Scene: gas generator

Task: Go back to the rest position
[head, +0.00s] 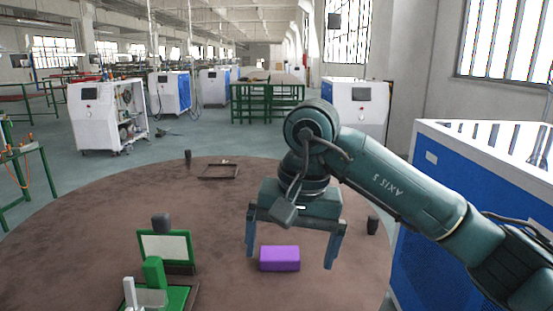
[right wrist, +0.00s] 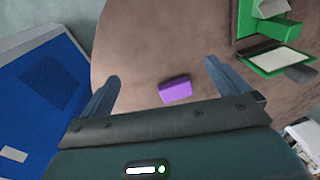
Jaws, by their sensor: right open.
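My right gripper (head: 290,258) is above the round brown table with its two fingers spread wide and nothing between them. In the right wrist view my right gripper (right wrist: 163,82) also shows both fingers apart. A purple block (head: 280,258) lies on the table below and beyond the fingers, apart from them as far as I can tell. It also shows in the right wrist view (right wrist: 175,90). My left gripper is not in view.
The round brown table (head: 90,225) carries a green stand with a pale panel (head: 165,248), a dark frame (head: 219,171) and small dark cylinders (head: 373,225). A blue and white cabinet (head: 430,245) stands close at the right. The table's middle is mostly clear.

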